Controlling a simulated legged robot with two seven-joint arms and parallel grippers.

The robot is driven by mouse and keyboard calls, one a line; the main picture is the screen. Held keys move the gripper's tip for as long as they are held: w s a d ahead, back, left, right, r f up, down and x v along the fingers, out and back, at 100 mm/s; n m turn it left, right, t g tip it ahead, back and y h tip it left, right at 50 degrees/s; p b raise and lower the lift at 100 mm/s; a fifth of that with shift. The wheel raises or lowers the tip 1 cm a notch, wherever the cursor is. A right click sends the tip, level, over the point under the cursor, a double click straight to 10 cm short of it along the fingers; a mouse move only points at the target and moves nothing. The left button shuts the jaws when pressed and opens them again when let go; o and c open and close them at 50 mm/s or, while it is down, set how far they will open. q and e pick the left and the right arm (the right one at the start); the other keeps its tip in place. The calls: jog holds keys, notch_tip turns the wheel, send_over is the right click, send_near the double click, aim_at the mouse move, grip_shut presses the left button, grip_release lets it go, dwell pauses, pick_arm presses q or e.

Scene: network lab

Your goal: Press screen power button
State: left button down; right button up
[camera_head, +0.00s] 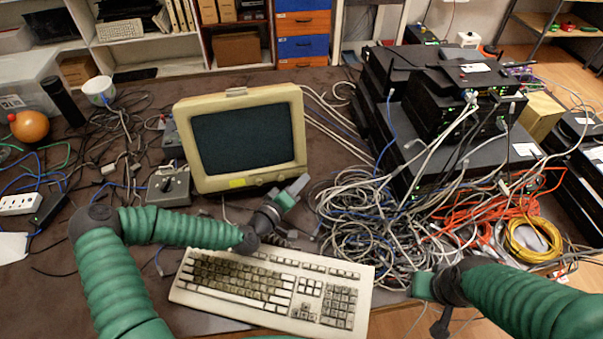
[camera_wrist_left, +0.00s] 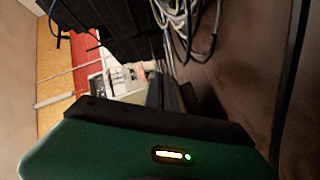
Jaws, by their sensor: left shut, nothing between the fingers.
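The screen is a beige CRT monitor (camera_head: 246,92) with a dark display, standing behind the keyboard in the head view. A yellow label and small marks show on its lower bezel, but I cannot make out the power button. My left gripper (camera_head: 299,185) is shut and empty, its fingertips by the monitor's lower right corner. I cannot tell whether they touch it. In the left wrist view, the fingers (camera_wrist_left: 163,92) show narrowly beyond the green housing. My right gripper (camera_head: 428,304) is at the lower right, near the table's front edge, and its fingers are unclear.
A beige keyboard (camera_head: 275,290) lies below my left forearm. Tangled cables (camera_head: 365,215) crowd the table right of the monitor, with stacked network devices (camera_head: 440,100) behind. A grey switch box (camera_head: 169,187) sits left of the monitor. An orange ball (camera_head: 30,127) is at far left.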

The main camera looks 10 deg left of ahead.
pick_arm(q)
jog(key=shift+w+a+f, duration=0.1)
jog(key=shift+w+a, duration=0.1)
jog(key=shift+w, duration=0.15)
jog(key=shift+w, duration=0.1)
dwell(0.5)
jog(key=shift+s+d, duration=0.1)
jog(key=shift+s, duration=0.15)
jog(key=shift+s+d+r, duration=0.1)
jog(key=shift+s+r, duration=0.1)
jog(key=shift+s, duration=0.05)
jog(key=s+p, duration=0.1)
jog(key=s+d+r+p, duration=0.1)
jog(key=s, duration=0.1)
jog(key=s+d+p, duration=0.1)
jog(key=shift+s+d+r, duration=0.2)
jog(key=shift+s+r, duration=0.1)
jog(key=shift+r, duration=0.05)
jog(key=shift+s+d, duration=0.1)
jog(key=shift+s, duration=0.2)
